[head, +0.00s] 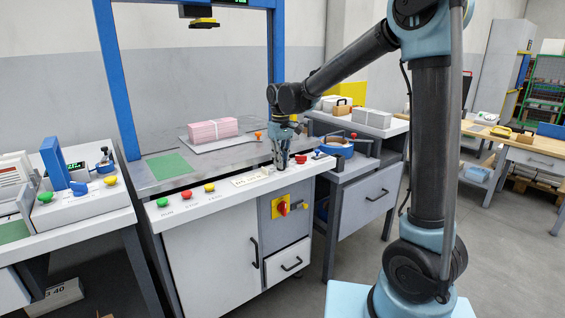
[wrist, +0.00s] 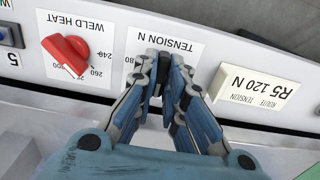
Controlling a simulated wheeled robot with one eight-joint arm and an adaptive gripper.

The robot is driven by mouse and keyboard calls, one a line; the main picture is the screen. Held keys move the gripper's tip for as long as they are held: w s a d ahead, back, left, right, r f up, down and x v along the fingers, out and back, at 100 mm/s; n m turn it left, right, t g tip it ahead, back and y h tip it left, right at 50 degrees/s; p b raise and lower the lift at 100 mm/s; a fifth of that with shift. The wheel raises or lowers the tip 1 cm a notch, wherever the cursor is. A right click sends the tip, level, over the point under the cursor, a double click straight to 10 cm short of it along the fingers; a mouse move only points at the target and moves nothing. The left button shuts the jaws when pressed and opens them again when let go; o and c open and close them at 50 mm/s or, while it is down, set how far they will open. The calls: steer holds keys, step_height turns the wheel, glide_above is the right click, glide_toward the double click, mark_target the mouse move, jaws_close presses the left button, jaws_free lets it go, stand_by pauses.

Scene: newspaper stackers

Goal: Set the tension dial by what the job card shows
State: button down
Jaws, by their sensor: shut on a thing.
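The job card (wrist: 258,88) is a cream plate in the wrist view, upside down there, reading R5, 120 N, with the words route and tension. In the head view the card (head: 244,181) lies left of my gripper. My gripper (wrist: 166,80) is shut on the tension dial at the panel labelled TENSION N (wrist: 178,38). The fingers hide the dial and most of its scale, so its setting cannot be read. In the head view my gripper (head: 281,163) points down at the console's front strip.
The red weld heat knob (wrist: 67,56) sits close beside my fingers, with a scale. Green (head: 162,202), red (head: 187,195) and yellow (head: 209,187) buttons stand along the console. A pink bundle (head: 213,129) lies behind on the worktop. A red-and-yellow switch (head: 282,206) is below.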

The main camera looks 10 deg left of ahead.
steer(key=shift+w, duration=0.1)
steer(key=c, duration=1.7)
jaws_free()
steer(key=shift+o, duration=0.2)
step_height(320, 180, up, 12)
steer(key=shift+d, duration=0.1)
steer(key=s+d+f+m, duration=0.1)
steer(key=s+d, duration=0.1)
steer(key=d, duration=0.7)
steer(key=s+d+f+m+t, duration=0.1)
steer(key=s+d+m, duration=0.15)
steer(key=d, duration=0.55)
steer(key=s+d+f+m, duration=0.1)
steer(key=s+d+f, duration=0.15)
steer(key=d, duration=0.65)
steer(key=s+d+f+m+t, duration=0.1)
steer(key=s+d+f+m, duration=0.4)
steer(key=s+d+f, duration=1)
steer(key=shift+s+f, duration=0.2)
steer(key=shift+s, duration=0.7)
